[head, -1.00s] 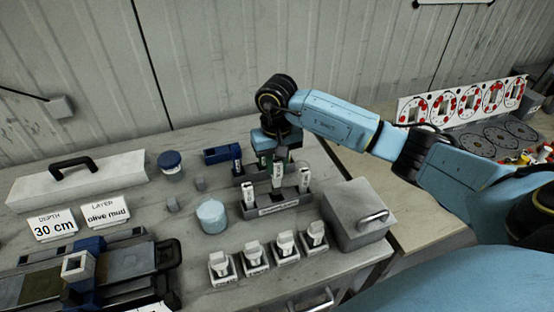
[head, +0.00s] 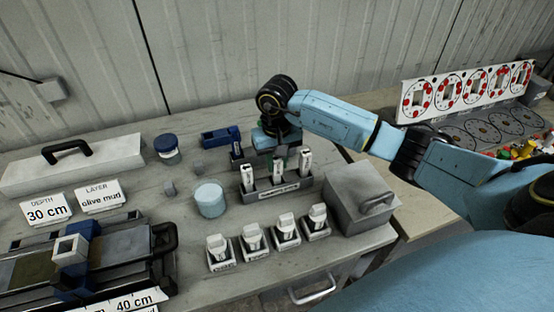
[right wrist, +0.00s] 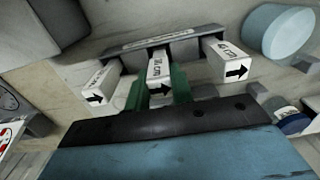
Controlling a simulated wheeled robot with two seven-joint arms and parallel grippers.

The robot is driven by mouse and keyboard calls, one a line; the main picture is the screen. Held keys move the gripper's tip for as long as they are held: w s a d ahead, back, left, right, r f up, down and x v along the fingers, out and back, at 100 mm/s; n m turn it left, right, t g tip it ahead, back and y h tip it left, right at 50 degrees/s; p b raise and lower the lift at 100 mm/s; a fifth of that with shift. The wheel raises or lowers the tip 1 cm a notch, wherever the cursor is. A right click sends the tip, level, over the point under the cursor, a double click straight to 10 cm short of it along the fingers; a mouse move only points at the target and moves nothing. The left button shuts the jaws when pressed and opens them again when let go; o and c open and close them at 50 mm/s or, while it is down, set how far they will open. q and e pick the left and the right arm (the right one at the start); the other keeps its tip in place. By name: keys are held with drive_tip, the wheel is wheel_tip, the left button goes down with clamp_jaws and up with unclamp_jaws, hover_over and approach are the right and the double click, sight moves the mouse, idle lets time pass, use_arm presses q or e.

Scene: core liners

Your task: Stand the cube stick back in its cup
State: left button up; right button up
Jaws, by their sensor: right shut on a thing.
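Three white sticks with printed labels and black arrows stand in a dark grey rack (head: 280,192) in the head view. My right gripper (head: 277,151) reaches over the rack from behind. In the right wrist view its green fingers (right wrist: 160,92) are shut around the middle stick (right wrist: 161,66), whose lower end is at the rack. This stick also shows in the head view (head: 278,170). The left stick (head: 248,174) and right stick (head: 305,162) stand free of the fingers. I cannot read which is the cube stick. My left gripper is not in view.
Several small cups with white pieces (head: 286,229) stand in front of the rack. A grey box (head: 361,197) is close on the right. A blue tool (head: 220,137) lies behind.

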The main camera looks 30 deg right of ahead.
drive_tip(key=o, duration=1)
drive_tip(key=shift+o, duration=0.2)
drive_tip(key=shift+r+p, duration=1.8)
drive_tip(key=shift+r, duration=1.7)
